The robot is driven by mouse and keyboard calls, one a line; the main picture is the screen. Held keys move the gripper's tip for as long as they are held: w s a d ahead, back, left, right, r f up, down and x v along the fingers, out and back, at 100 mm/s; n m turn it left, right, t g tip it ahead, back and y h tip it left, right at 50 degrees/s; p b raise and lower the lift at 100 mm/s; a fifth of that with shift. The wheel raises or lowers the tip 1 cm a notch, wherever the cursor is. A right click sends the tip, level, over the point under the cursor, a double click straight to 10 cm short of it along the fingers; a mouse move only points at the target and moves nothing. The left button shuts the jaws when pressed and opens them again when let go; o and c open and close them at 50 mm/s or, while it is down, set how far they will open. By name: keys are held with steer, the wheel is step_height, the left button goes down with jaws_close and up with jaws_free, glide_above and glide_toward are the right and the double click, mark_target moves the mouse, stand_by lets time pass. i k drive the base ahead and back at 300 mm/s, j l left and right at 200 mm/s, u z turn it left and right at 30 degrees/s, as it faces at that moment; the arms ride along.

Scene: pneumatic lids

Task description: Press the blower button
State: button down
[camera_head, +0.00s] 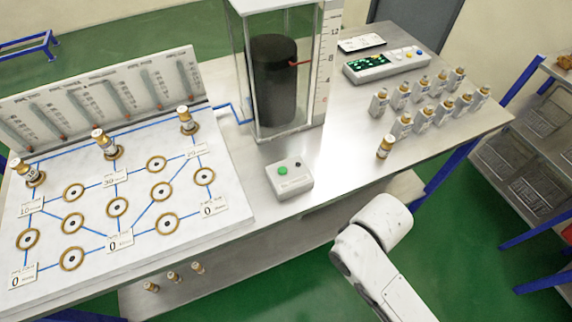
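A small white box (290,179) sits on the metal table in front of the glass tank. On its top is a round green button (282,170), and beside it a smaller dark knob or button (298,164). No label on the box can be read. My white arm reaches in from the lower right, in front of the table's front edge and to the right of the box. My gripper itself does not show. Nothing of mine touches the box.
A clear tank (284,90) with a black cylinder stands behind the box. A white panel (125,215) with brass-ringed ports and blue lines lies left. Several small bottles (422,118) and a control unit (385,64) stand right. The table is clear around the box.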

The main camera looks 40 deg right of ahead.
mark_target(281, 170)
steer(key=u, duration=1.65)
steer(key=k+l, duration=0.15)
steer(key=l, duration=0.2)
steer(key=k+l, duration=0.1)
steer(key=l, duration=0.25)
steer(key=k+l, duration=0.15)
steer(key=l, duration=0.2)
steer(key=k+l, duration=0.15)
steer(key=l, duration=0.2)
